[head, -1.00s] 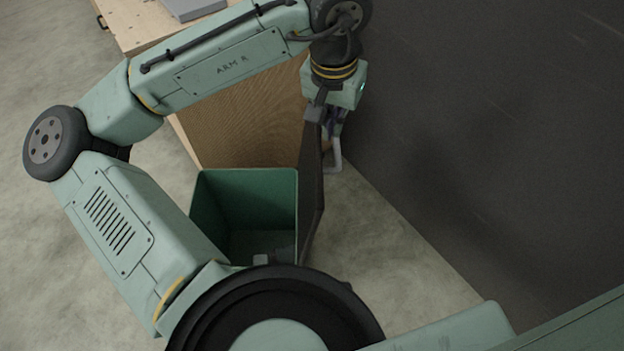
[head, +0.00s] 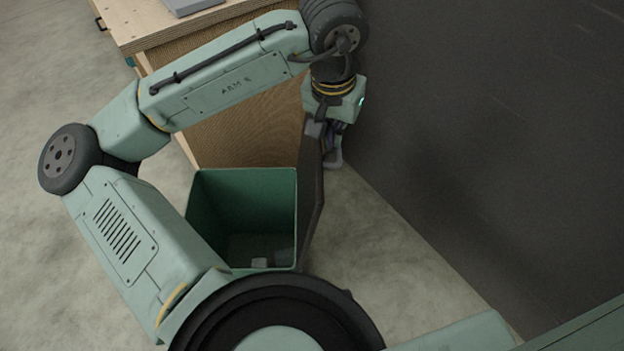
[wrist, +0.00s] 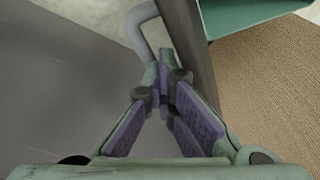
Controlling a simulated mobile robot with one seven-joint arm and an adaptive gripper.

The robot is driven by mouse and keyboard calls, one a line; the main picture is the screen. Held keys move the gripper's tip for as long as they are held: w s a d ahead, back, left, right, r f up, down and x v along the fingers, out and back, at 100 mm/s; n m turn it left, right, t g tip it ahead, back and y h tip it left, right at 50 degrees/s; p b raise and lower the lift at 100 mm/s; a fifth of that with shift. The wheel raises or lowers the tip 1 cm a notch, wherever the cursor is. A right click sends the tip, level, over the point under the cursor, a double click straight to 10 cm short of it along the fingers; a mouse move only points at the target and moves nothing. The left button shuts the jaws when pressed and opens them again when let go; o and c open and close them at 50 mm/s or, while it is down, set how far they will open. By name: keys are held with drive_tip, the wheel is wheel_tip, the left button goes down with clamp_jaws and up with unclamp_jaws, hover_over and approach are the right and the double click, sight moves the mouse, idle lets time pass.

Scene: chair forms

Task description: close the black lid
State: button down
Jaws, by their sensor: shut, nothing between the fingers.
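The black lid (head: 313,190) stands open and upright along the right side of the green bin (head: 243,172) in the head view. In the wrist view the lid (wrist: 186,40) runs down beside my fingers. My gripper (head: 332,157) is at the lid's far upper end, on the side away from the bin. In the wrist view my gripper (wrist: 164,92) is shut and empty, its fingertips together close beside the lid. I cannot tell whether they touch it. A grey curved bar (wrist: 141,27) shows just beyond the fingertips. My arm hides the bin's near left part.
A wooden cabinet (head: 245,130) stands behind the bin, with a grey object (head: 190,6) on top. A dark wall (head: 480,130) rises to the right. A strip of bare floor lies between lid and wall.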

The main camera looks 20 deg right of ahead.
drive_tip(key=w+a+f+b, duration=0.1)
drive_tip(key=w+a+f, duration=0.1)
drive_tip(key=a, duration=0.8)
drive_tip(key=w+a+f+b, duration=0.2)
drive_tip(key=w+a+f, duration=0.1)
drive_tip(key=a, duration=0.7)
drive_tip(key=shift+w+f+b, duration=0.25)
drive_tip(key=shift+f+b, duration=0.05)
drive_tip(key=shift+f, duration=0.3)
idle(0.7)
wheel_tip(320, 180, up, 10)
drive_tip(key=p, duration=1)
